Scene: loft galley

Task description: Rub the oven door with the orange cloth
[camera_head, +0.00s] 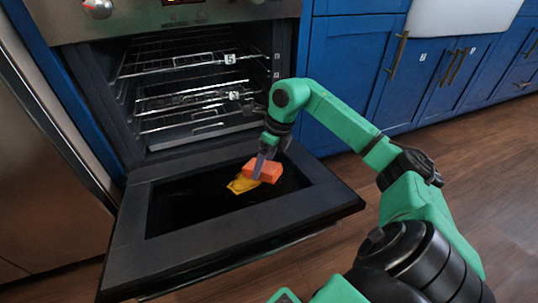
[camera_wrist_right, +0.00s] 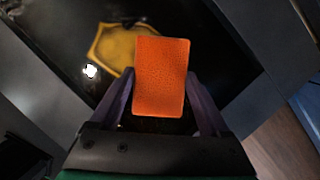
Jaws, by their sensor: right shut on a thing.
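The oven door (camera_head: 150,215) is folded down open, with a dark glass panel in a grey frame. The orange cloth (camera_head: 264,170) looks like a small block; it also shows in the right wrist view (camera_wrist_right: 161,76). My right gripper (camera_head: 261,166) is shut on the orange cloth, just over the door's glass. A yellow patch (camera_head: 240,185) lies on the glass beside the cloth; it shows in the right wrist view (camera_wrist_right: 115,45) too. I cannot tell whether the cloth touches the glass. My left gripper is not in view.
The open oven cavity holds wire racks (camera_head: 185,66) behind the door. Blue cabinets (camera_head: 352,65) stand to the right and a steel appliance (camera_head: 45,180) to the left. The wooden floor (camera_head: 480,170) at right is clear.

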